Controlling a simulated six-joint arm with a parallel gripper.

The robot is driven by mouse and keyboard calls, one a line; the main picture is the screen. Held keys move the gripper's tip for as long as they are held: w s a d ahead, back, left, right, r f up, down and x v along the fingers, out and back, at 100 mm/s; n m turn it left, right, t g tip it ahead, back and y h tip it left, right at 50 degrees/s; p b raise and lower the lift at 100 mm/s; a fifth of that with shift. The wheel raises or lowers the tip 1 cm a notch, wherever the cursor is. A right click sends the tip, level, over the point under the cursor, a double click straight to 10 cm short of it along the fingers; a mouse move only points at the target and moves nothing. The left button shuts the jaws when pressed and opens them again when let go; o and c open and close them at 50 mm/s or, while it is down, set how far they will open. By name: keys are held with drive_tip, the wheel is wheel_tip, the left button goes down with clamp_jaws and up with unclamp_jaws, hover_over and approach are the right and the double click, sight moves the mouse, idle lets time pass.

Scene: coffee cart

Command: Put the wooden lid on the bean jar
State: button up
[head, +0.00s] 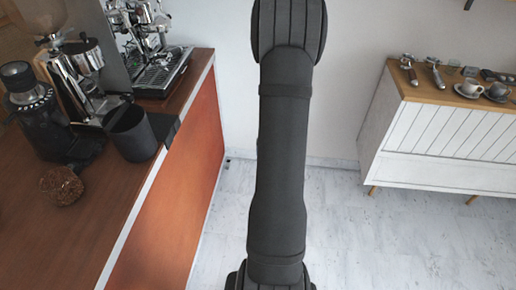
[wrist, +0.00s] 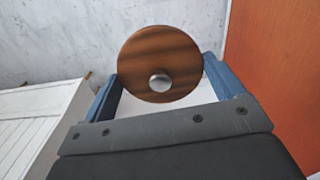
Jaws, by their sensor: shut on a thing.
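In the wrist view, a round brown wooden lid (wrist: 150,50) with a shiny metal knob (wrist: 160,82) sits between the two blue fingers of my gripper (wrist: 161,66). The fingers are at the lid's left and right edges, and my gripper is shut on it. The knob side faces the wrist camera. In the head view, neither the lid nor my gripper shows; my dark arm fills the middle.
A white sideboard (head: 440,140) with cups stands at right. Open floor (head: 340,230) lies between.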

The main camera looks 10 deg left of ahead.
drive_tip(key=shift+w+d+f+m, duration=0.15)
drive_tip(key=shift+w+d+f, duration=0.1)
drive_tip(key=shift+d, duration=0.2)
drive_tip(key=shift+w+d+f+m, duration=0.15)
drive_tip(key=shift+w+d, duration=0.1)
drive_tip(key=shift+d, duration=0.15)
drive_tip(key=w+a+r+n, duration=0.2)
drive_tip(key=w+a+r, duration=0.2)
drive_tip(key=a+r, duration=0.4)
drive_tip(key=w+a+r+n, duration=0.3)
drive_tip(key=w+a+r, duration=0.15)
drive_tip(key=a, duration=0.45)
drive_tip(key=s+a+r+n, duration=0.2)
drive_tip(key=s+a+r, duration=0.1)
drive_tip(key=a+r, duration=0.55)
drive_tip(key=s+a+r+n, duration=0.25)
drive_tip(key=a+r, duration=0.35)
drive_tip(key=a, duration=0.6)
drive_tip(key=s+a+r+n, duration=0.3)
drive_tip(key=s+a+n, duration=0.1)
drive_tip(key=s+a, duration=0.75)
drive_tip(key=s+a+f+n, duration=0.15)
drive_tip(key=s+a, duration=0.35)
drive_tip(key=s, duration=0.7)
drive_tip(key=s+a+f+n, duration=0.1)
drive_tip(key=s+a+n, duration=0.3)
drive_tip(key=s, duration=0.7)
wheel_tip(320, 180, down, 6)
drive_tip(key=m, duration=0.1)
drive_tip(key=shift+a, duration=0.25)
